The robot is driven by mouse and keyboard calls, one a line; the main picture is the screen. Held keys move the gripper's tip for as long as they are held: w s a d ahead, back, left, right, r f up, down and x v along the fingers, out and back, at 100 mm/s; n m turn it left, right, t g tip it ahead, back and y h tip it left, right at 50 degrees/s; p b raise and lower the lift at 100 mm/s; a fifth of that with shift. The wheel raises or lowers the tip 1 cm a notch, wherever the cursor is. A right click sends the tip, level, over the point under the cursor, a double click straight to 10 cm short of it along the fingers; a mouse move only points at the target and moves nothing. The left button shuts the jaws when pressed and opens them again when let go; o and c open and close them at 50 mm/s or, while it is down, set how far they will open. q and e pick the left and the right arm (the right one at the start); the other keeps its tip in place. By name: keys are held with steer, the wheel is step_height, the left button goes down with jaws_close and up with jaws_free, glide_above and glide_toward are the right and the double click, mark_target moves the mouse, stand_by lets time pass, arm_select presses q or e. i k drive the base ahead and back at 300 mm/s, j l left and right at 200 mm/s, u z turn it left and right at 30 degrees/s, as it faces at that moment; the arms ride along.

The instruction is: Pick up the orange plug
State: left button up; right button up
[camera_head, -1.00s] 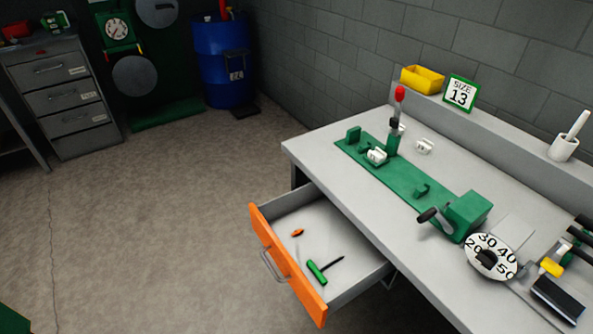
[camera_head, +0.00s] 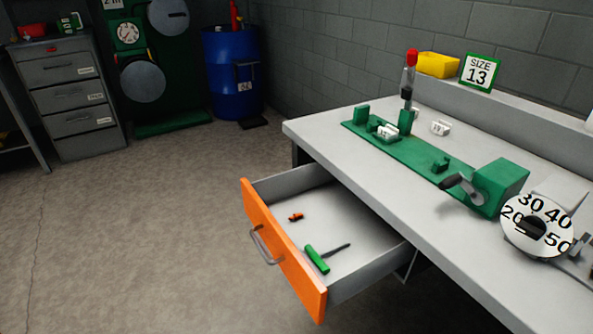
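The small orange plug (camera_head: 296,217), with a dark part, lies on the floor of the open drawer (camera_head: 345,225), toward its back left. The drawer has an orange front and a grey handle, and it sticks out from under the grey workbench (camera_head: 400,190). A green-handled tool (camera_head: 318,258) with a dark shaft lies in the same drawer, nearer the front right and apart from the plug. Neither of my grippers shows in the head view.
On the bench stands a green crimper (camera_head: 430,165) with a red-tipped lever, white blocks and a numbered dial (camera_head: 538,227). A yellow bin (camera_head: 437,65) and a "SIZE 13" sign (camera_head: 479,72) stand behind. The floor (camera_head: 140,240) left of the drawer is clear.

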mark_target(298, 216)
steer(key=z, duration=2.9)
steer(key=u, duration=2.9)
steer(key=i+j+z, duration=0.3)
steer(key=z, duration=0.15)
steer(key=i+j+z, duration=0.7)
steer(key=j+z, duration=0.15)
steer(key=j, duration=0.15)
steer(key=i+j+z, duration=0.15)
steer(key=j+z, duration=0.25)
steer(key=j, duration=0.2)
steer(key=i+j+z, duration=0.1)
steer(key=j+z, duration=0.35)
steer(key=j, duration=0.2)
steer(key=j+z, duration=0.45)
steer(key=j, duration=0.2)
steer(key=k+j+z, duration=0.15)
steer(key=j+z, duration=0.25)
steer(key=j, duration=0.2)
steer(key=j+z, duration=0.25)
steer(key=i+j, duration=0.05)
steer(key=j, duration=0.05)
